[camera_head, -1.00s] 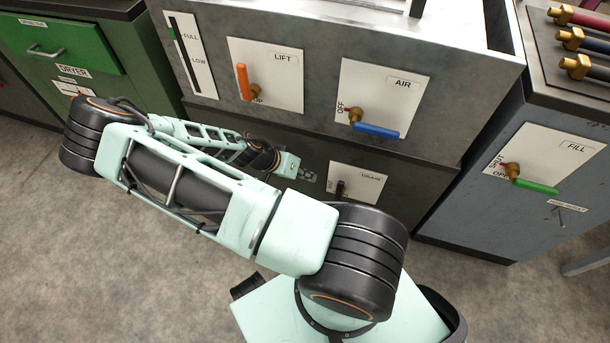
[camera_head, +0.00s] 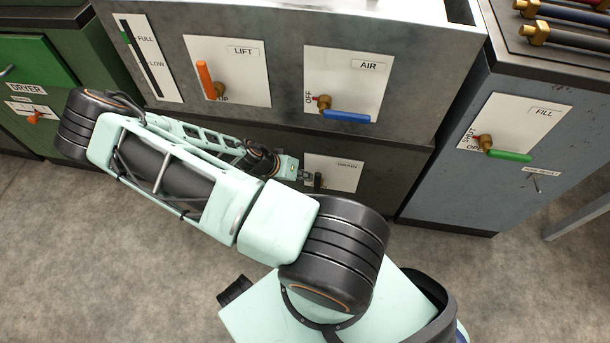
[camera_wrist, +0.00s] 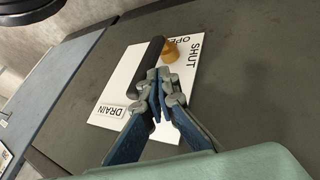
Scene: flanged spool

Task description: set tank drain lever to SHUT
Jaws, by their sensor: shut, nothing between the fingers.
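The drain lever has a black handle (camera_wrist: 147,62) and a brass hub (camera_wrist: 169,51) on a white plate (camera_wrist: 117,85) marked DRAIN, OPEN and SHUT. In the wrist view the handle runs from the hub side down along the plate, near the OPEN mark, whose end is partly covered by the hub. My gripper (camera_wrist: 161,78) is shut and empty, its tips beside the handle; I cannot tell whether they touch it. In the head view the drain plate (camera_head: 340,173) shows low on the tank front, with my gripper (camera_head: 308,176) at its left edge beside the dark handle (camera_head: 318,181).
Above the drain are the orange LIFT lever (camera_head: 205,80) and the blue AIR lever (camera_head: 346,116). The green FILL lever (camera_head: 507,155) is on the grey cabinet to the right. A green dryer cabinet (camera_head: 30,65) stands at left. The floor in front is clear.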

